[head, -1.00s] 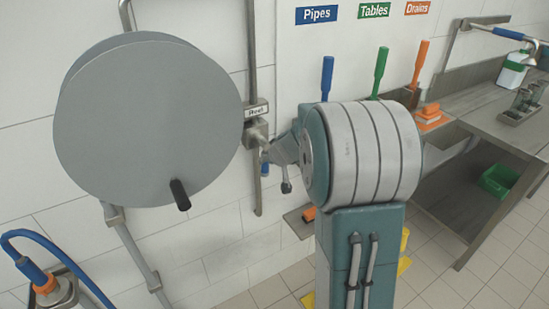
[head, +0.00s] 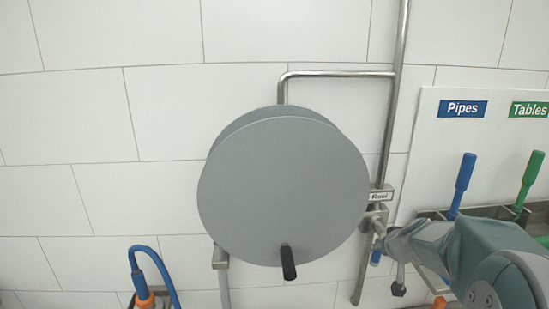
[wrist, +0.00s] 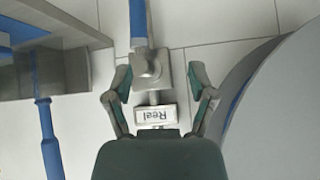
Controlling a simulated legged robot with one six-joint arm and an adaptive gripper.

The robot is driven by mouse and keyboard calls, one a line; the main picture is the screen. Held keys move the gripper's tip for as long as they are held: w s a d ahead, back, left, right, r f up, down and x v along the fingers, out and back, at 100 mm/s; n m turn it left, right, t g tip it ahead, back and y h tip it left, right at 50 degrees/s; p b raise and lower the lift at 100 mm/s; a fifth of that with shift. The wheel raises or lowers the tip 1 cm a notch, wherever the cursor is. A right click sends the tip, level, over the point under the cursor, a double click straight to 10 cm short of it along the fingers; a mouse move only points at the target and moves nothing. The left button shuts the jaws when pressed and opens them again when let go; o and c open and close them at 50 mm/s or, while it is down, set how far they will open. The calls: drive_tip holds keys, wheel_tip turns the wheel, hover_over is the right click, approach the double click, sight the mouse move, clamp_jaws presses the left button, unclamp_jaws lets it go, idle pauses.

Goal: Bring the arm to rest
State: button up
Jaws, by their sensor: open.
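My gripper (wrist: 160,88) is open in the wrist view, its two fingers spread on either side of a small metal valve (wrist: 150,70). A gap shows between each finger and the valve. A small white label (wrist: 155,114) lies just below the valve, between the fingers. In the head view my gripper (head: 388,243) is at the lower right, close to the valve (head: 375,214) and its label (head: 380,196) on the wall pipe. Part of my arm is cut off by the lower right corner.
A large grey hose reel (head: 280,190) with a black handle (head: 288,262) stands close left of my gripper. A blue brush (head: 462,185) and a green brush (head: 530,180) hang at the right. A blue hose (head: 160,268) is at the lower left. The upper left wall is bare.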

drive_tip(key=s+a+r+n+g+y, duration=0.1)
drive_tip(key=s+a+r, duration=0.2)
drive_tip(key=s+a, duration=0.35)
drive_tip(key=s+a+r+n+g+y, duration=0.1)
drive_tip(key=s+a+r, duration=0.2)
drive_tip(key=s+a, duration=0.4)
drive_tip(key=s+a+g+h, duration=0.1)
drive_tip(key=s+a, duration=0.2)
drive_tip(key=s, duration=1)
drive_tip(key=shift+s+a+f, duration=0.15)
drive_tip(key=shift+s+a, duration=0.05)
drive_tip(key=shift+s, duration=0.2)
drive_tip(key=shift+a, duration=0.1)
